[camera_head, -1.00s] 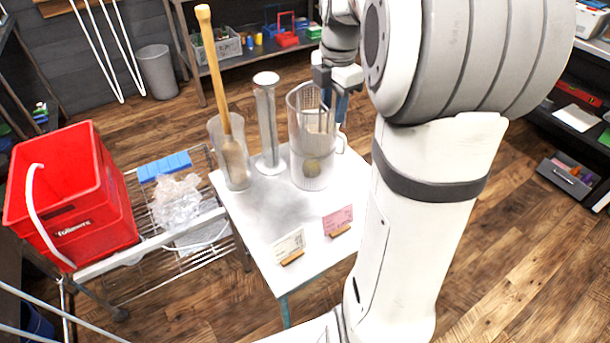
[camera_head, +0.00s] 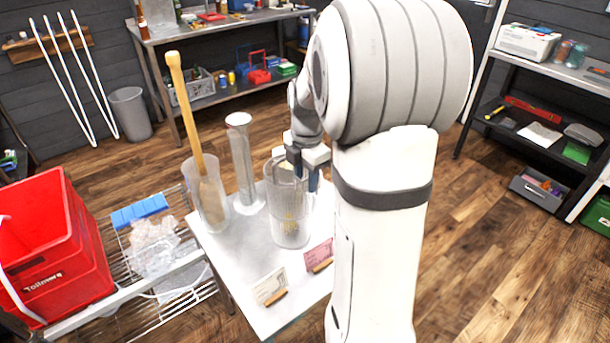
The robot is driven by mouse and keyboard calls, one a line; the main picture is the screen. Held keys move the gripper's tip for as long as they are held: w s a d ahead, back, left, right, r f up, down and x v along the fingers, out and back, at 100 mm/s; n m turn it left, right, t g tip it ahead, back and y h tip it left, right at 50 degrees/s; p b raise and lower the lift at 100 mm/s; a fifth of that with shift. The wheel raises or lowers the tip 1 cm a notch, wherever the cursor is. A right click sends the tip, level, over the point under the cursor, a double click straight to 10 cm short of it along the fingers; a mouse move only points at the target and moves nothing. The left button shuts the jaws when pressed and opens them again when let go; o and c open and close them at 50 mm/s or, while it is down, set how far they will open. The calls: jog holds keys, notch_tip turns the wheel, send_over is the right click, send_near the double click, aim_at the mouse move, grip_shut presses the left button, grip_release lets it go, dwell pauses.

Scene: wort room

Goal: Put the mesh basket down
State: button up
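A clear, tall jug-like vessel (camera_head: 282,228) stands on the small white table (camera_head: 222,262). I cannot make out the mesh basket as a separate thing; faint upright lines and a yellowish patch show inside the clear walls. My gripper (camera_head: 303,172) points down at the vessel's right rim, its two dark fingers side by side. One finger overlaps the vessel's upper part and the other is at its right edge. Whether they grip anything is too small to tell. My arm hides the table's right side.
A clear beaker (camera_head: 210,212) with a wooden paddle (camera_head: 187,110) and a tall measuring cylinder (camera_head: 243,165) stand close left of the vessel. Two cards (camera_head: 270,287) (camera_head: 318,255) stand at the table's front. A red crate (camera_head: 60,250) and wire rack (camera_head: 140,250) are left.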

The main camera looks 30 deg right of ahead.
jog(key=o, duration=0.4)
jog(key=shift+c, duration=0.2)
jog(key=shift+r, duration=0.15)
notch_tip(320, 180, up, 11)
jog(key=s+a+f+m+t, duration=0.1)
jog(key=s+a+f+m, duration=0.2)
jog(key=s+a+m, duration=0.3)
jog(key=s+a+f+m+t, duration=0.1)
jog(key=s+a+f+m, duration=0.2)
jog(key=s+a+m, duration=0.3)
jog(key=shift+s+a+f+m, duration=0.35)
jog(key=shift+s+m, duration=2.45)
jog(key=shift+m, duration=1.3)
